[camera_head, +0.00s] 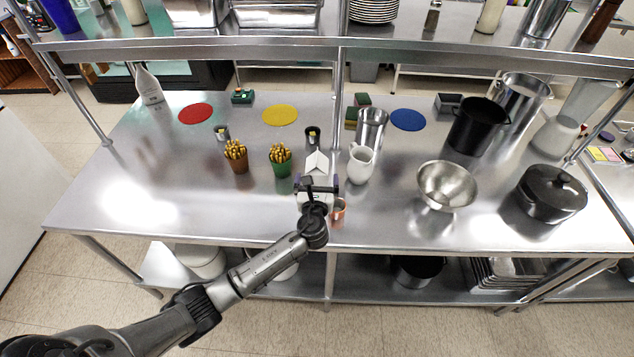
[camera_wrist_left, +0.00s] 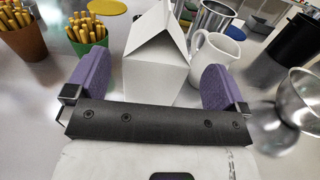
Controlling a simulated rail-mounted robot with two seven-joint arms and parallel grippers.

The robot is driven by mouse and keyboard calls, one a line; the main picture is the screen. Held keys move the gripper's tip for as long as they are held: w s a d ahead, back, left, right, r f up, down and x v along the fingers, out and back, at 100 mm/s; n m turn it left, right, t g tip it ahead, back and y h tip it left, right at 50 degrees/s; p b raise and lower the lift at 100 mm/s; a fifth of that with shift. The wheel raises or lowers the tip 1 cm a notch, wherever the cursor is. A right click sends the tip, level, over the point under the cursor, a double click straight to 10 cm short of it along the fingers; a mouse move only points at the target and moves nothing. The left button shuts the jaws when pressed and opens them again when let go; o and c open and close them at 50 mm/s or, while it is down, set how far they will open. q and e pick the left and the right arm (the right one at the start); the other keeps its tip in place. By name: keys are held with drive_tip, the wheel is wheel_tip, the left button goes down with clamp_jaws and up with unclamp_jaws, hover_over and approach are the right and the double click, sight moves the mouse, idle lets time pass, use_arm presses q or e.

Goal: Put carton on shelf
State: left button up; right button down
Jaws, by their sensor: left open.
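A white gable-topped carton (camera_head: 317,163) stands upright on the steel table near the middle; it also fills the centre of the left wrist view (camera_wrist_left: 157,68). My left gripper (camera_head: 318,186) is at the carton's near side. Its purple fingers are spread, one to each side of the carton, with a gap visible on the left. The steel overhead shelf (camera_head: 300,46) runs along the back above the table. My right gripper is not in view.
A white pitcher (camera_head: 360,165) stands close right of the carton. A green cup of fries (camera_head: 280,161) and a brown one (camera_head: 236,157) stand to the left. A copper-coloured cup (camera_head: 338,210) is beside my wrist. A steel bowl (camera_head: 446,186) stands further right.

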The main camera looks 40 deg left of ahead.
use_arm(q)
drive_tip(key=shift+x, duration=2.75)
drive_tip(key=shift+s+a+f, duration=0.1)
drive_tip(key=shift+s+f, duration=0.05)
drive_tip(key=c, duration=1.8)
clamp_jaws()
drive_tip(key=shift+r, duration=0.3)
